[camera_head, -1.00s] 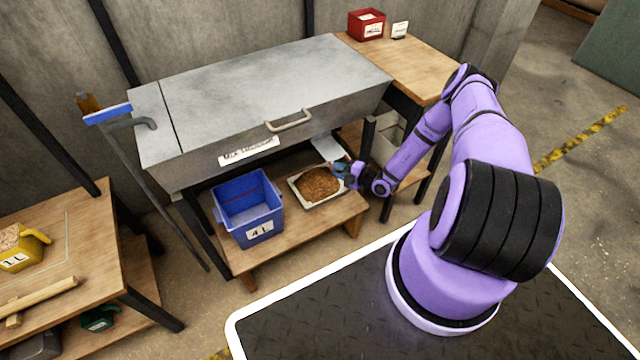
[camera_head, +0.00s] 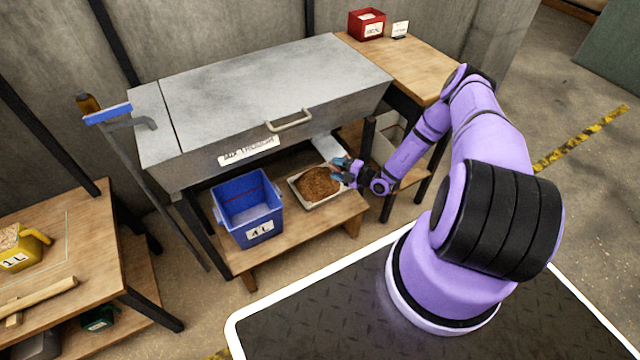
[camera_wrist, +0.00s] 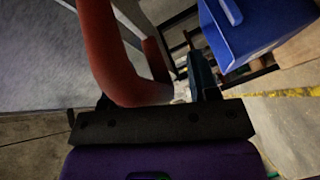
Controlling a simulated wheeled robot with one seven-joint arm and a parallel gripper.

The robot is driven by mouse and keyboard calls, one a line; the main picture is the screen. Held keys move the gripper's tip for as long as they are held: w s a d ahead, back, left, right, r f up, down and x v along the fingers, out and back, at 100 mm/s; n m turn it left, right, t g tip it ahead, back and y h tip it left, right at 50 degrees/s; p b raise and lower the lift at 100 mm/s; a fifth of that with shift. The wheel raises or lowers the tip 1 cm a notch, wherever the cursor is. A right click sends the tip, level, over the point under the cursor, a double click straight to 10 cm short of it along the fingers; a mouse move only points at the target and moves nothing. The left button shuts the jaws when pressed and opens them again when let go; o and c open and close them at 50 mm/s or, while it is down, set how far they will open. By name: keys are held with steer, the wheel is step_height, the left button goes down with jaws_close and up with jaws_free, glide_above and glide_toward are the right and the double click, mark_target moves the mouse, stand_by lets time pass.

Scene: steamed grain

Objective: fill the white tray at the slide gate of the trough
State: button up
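The white tray (camera_head: 346,197) stands on the low shelf under the grey metal trough (camera_head: 270,85) and holds a heap of brown grain (camera_head: 318,184). A pale metal part (camera_head: 326,147), perhaps the gate or its chute, shows under the trough just behind the tray. My gripper (camera_head: 341,166) is at the tray's back right corner, beside that part. In the wrist view a bent reddish-brown bar (camera_wrist: 118,60), perhaps the gate's handle, lies between my fingers (camera_wrist: 155,88). The fingers stand apart; the bar hides the left one, and I cannot tell whether they grip it.
A blue 4 L tub (camera_head: 248,208) stands left of the tray and also shows in the wrist view (camera_wrist: 262,25). A blue-headed tool (camera_head: 108,114) leans at the trough's left. A side table (camera_head: 75,245) holds a yellow 1 L scoop (camera_head: 22,250). A red box (camera_head: 366,24) stands at the back.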

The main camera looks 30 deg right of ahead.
steer(key=shift+w+a, duration=0.1)
steer(key=shift+a, duration=0.05)
steer(key=v, duration=1.1)
stand_by(0.5)
